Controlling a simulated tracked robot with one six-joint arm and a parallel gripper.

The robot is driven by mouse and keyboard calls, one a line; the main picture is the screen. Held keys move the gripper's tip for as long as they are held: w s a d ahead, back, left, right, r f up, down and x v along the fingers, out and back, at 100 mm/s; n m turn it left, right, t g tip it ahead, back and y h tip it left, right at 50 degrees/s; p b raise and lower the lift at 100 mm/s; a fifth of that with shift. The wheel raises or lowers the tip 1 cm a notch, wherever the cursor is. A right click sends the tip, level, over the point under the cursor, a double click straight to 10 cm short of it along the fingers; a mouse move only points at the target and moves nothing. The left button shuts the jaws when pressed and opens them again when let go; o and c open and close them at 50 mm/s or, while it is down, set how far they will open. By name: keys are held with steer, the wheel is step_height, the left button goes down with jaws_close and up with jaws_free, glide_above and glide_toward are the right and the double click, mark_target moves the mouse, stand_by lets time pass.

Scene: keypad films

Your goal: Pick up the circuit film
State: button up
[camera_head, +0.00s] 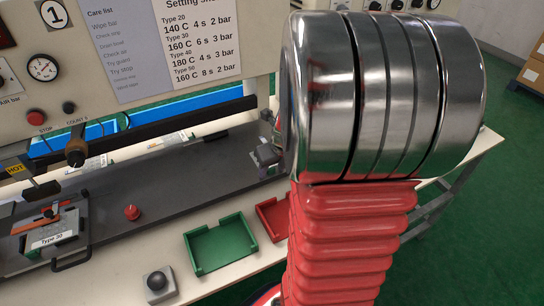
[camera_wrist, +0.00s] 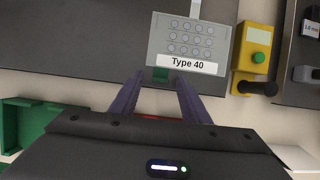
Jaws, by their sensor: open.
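A pale grey sheet with rows of round dots, which looks like the circuit film (camera_wrist: 190,38), lies at the top centre of the wrist view. A narrow strip runs up from its top edge, and a white label reading "Type 40" (camera_wrist: 187,63) sits at its lower edge. I cannot tell whether the sheet lies on a holder. My gripper (camera_wrist: 160,78) is open, its two purple fingers pointing at the sheet's lower left edge. A small dark green piece shows between the fingertips. Nothing is visibly held. In the head view my arm hides this area.
A yellow box with a green button (camera_wrist: 259,35) stands right of the sheet. The green tray (camera_head: 222,246) and red tray (camera_head: 272,218) are on the bench front. A "Type 30" holder (camera_head: 50,240) and red knob (camera_head: 131,212) lie left, below the machine panel.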

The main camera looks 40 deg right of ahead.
steer(key=shift+c, duration=0.2)
jaws_close()
stand_by(0.6)
